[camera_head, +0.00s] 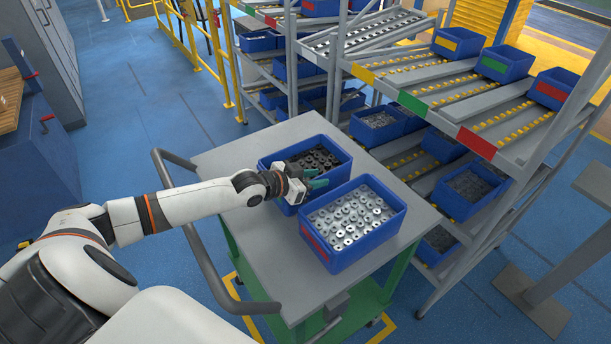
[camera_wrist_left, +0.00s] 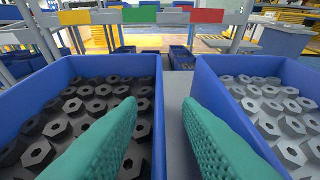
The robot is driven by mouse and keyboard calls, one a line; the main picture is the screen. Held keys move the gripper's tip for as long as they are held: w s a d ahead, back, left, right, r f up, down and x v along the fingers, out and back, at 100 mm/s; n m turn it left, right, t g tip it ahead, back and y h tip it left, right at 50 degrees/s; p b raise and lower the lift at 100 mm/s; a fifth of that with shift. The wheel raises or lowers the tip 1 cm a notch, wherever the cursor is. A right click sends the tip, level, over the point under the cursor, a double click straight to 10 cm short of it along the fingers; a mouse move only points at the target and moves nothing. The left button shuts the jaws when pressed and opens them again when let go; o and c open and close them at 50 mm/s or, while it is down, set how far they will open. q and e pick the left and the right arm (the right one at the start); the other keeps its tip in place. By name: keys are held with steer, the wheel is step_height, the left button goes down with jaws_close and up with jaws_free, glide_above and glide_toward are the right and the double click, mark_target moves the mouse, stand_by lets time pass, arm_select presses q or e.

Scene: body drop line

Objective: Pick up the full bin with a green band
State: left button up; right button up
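A blue bin full of dark nuts (camera_head: 338,149) stands on the grey cart top; it is at left in the left wrist view (camera_wrist_left: 85,67). My left gripper and wrist hide part of its near side, and I see no band on it. My left gripper (camera_head: 313,180) is open at this bin's side nearest the other cart bin. In the left wrist view its teal fingers (camera_wrist_left: 161,108) are apart, with the bin's wall appearing between them; contact cannot be told. A blue bin with a green band (camera_head: 494,64) sits on the rack's top shelf. My right gripper is out of view.
A second blue bin full of silver nuts, with a red band (camera_head: 314,243), stands close beside on the cart (camera_head: 225,157). The roller rack (camera_head: 480,108) at right holds several blue bins. The cart's handle (camera_head: 203,268) curves around its left side.

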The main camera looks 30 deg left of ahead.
arm_select(q)
jaws_close()
steer(key=shift+r, duration=0.1)
stand_by(1.2)
